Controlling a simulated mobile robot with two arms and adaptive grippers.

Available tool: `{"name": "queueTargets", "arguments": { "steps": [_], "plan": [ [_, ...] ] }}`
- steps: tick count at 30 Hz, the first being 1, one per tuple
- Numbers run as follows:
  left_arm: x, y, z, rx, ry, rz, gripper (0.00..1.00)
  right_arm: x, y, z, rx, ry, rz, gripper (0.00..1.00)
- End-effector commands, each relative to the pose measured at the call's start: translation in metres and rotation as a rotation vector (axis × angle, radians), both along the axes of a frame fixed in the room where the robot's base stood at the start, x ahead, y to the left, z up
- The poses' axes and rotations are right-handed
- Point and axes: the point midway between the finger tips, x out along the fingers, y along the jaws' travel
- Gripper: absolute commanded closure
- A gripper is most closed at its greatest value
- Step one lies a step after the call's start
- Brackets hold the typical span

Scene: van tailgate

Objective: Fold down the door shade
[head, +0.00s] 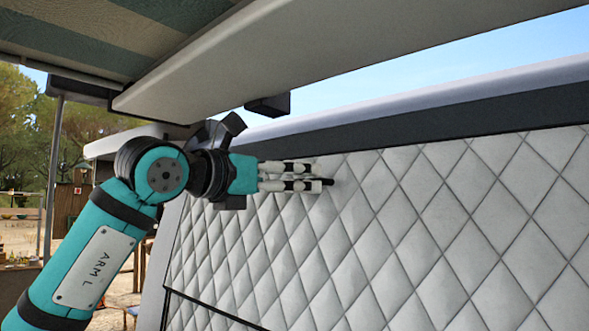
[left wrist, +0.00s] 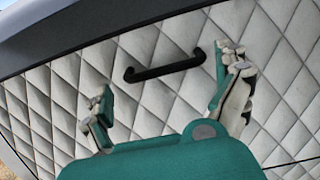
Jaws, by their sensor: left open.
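A white quilted panel (head: 440,220) with a diamond pattern, which I take for the door shade, fills the lower right of the head view. A dark bar handle (left wrist: 165,69) on this panel shows in the left wrist view; in the head view only a dark end of it (head: 328,181) shows past my fingers. My left gripper (head: 316,177) is close to the panel near its upper left. Its fingers are open, one on each side of the handle in the wrist picture, and the handle is not clamped. I cannot tell if they touch the panel. My right gripper is out of view.
A pale overhead flap (head: 270,55) with a dark block (head: 268,105) beneath it hangs above my left wrist. A striped awning (head: 110,35) is at the top left. A dark band (head: 450,118) runs along the panel's top edge. Trees and tables stand behind at left.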

Motion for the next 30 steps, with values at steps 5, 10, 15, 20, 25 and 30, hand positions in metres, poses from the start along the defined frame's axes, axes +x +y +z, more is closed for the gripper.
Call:
{"name": "queueTargets", "arguments": {
  "steps": [5, 10, 15, 20, 25, 30],
  "plan": [
    [0.018, -0.017, 0.003, -0.001, 0.002, -0.001, 0.00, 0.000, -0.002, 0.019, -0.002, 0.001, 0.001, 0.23],
    [0.025, -0.023, 0.001, -0.001, -0.001, 0.001, 0.00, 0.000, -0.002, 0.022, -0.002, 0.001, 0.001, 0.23],
    [0.026, -0.023, 0.000, -0.001, -0.001, 0.001, 0.00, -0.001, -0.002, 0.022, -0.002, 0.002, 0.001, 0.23],
    [0.026, -0.023, 0.000, -0.001, -0.001, 0.001, 0.09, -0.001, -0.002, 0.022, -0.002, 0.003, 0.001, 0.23],
    [0.026, -0.022, 0.000, -0.001, -0.001, 0.002, 0.31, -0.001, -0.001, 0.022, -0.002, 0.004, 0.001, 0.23],
    [0.026, -0.022, 0.000, -0.001, -0.001, 0.003, 0.54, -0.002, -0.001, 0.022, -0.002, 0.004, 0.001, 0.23]
  ]
}}
